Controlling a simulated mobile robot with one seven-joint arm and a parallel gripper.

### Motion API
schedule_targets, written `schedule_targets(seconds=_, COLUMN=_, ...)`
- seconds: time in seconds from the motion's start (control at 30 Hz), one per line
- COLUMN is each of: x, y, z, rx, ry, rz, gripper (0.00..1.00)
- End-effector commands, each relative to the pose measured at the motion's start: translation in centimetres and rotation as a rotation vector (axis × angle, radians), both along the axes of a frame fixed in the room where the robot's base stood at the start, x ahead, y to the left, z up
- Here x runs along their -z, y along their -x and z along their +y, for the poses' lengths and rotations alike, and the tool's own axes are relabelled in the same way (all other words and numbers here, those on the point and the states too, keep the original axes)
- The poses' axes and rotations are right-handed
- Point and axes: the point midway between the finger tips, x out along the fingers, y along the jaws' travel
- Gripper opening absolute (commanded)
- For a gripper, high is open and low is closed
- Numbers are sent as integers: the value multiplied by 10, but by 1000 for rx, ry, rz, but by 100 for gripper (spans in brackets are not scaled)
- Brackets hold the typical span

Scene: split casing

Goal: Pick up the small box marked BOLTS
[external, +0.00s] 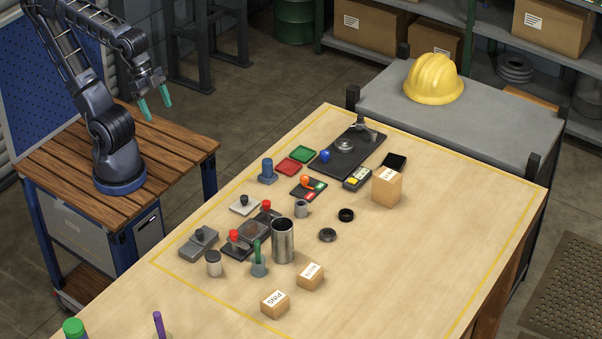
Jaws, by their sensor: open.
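Two small cardboard boxes with white labels stand near the front of the wooden table. The label on the right one seems to read BOLTS, but it is small and turned; I take this as the BOLTS box (311,281). The left one, the PINS box (274,308), stands close beside it with a small gap. My gripper (157,109) has teal fingers spread apart and is empty. It hangs in the air at the upper left, above my wooden-topped base and far from both boxes.
A larger labelled box (386,188) stands farther back. Several tools and fixtures fill the table's left half. The right half (440,230) is clear.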

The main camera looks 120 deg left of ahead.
Motion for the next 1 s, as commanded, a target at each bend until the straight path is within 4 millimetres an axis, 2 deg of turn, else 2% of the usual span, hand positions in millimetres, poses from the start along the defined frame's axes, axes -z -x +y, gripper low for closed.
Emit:
schedule_targets(seconds=0.17, x=-3, y=-6, z=-1, rx=-14, ry=9, rz=4, gripper=71)
schedule_targets(seconds=0.27, x=-11, y=-20, z=-2, rx=-48, ry=31, rz=17, gripper=71)
schedule_targets(seconds=0.6, x=-42, y=-106, z=-11, rx=-255, ry=161, rz=91, gripper=71)
schedule_targets(seconds=0.8, x=-51, y=-162, z=-17, rx=-385, ry=235, rz=138, gripper=71)
schedule_targets(seconds=1.0, x=-52, y=-220, z=-22, rx=-516, ry=302, rz=191, gripper=71)
